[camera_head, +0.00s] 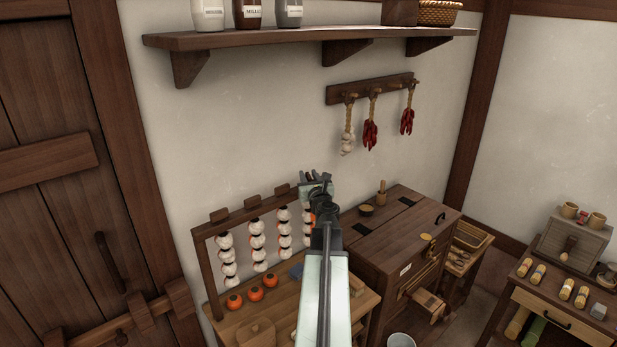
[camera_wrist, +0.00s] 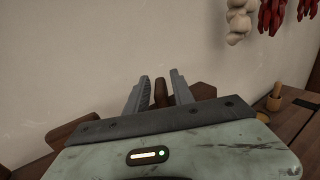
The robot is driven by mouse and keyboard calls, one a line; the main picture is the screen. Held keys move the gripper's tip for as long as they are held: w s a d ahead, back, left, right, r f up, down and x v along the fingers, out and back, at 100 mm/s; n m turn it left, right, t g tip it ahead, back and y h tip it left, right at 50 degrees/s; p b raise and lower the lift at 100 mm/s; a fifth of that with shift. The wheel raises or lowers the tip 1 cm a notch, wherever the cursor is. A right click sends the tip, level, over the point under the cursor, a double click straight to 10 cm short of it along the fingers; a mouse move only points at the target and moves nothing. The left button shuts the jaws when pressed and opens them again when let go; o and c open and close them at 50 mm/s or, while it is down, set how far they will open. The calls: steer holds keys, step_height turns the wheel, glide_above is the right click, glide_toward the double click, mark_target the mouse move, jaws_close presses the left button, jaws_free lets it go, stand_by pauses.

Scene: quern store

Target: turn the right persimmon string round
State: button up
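A dark wooden rack (camera_head: 199,256) stands on a wooden table, with several strings of whitish persimmons hanging from its top bar. The right persimmon string (camera_head: 306,226) hangs at the rack's right end, partly hidden behind my arm; a little orange shows beside it. Wooden tabs stick up from the bar above the other strings. My gripper (camera_head: 316,181) is over the bar's right end. In the wrist view my gripper (camera_wrist: 161,86) is open, its fingers on either side of an upright brown wooden tab (camera_wrist: 160,93), with narrow gaps showing.
Orange persimmons (camera_head: 256,294) lie on the table (camera_head: 283,305) under the strings. A wooden chest (camera_head: 398,237) stands right of the rack. A peg rail (camera_head: 370,88) with garlic (camera_head: 347,140) and red chillies (camera_head: 370,134) hangs on the wall, below a long shelf (camera_head: 290,38).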

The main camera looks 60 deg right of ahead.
steer(key=shift+w, duration=0.1)
jaws_close()
steer(key=shift+d+n+t+y, duration=0.1)
steer(key=shift+n+t+y, duration=0.2)
steer(key=shift+y, duration=0.1)
steer(key=n+t+y, duration=0.1)
steer(key=y, duration=0.1)
steer(key=n+t+y, duration=0.2)
steer(key=shift+d, duration=0.2)
steer(key=n+y, duration=0.2)
steer(key=y, duration=0.1)
steer(key=n+t+y, duration=0.1)
steer(key=n+y, duration=0.1)
steer(key=y, duration=0.1)
steer(key=shift+t, duration=0.3)
steer(key=n+y, duration=0.2)
steer(key=y, duration=0.1)
steer(key=n+y, duration=0.2)
steer(key=y, duration=0.2)
steer(key=shift+n, duration=0.3)
steer(key=shift+a+n+g+y, duration=0.15)
steer(key=shift+n+g+y, duration=1)
steer(key=shift+y, duration=0.5)
steer(key=shift+a+n+g+y, duration=0.1)
steer(key=shift+n+g+y, duration=1)
steer(key=shift+y, duration=0.55)
steer(key=shift+n, duration=0.25)
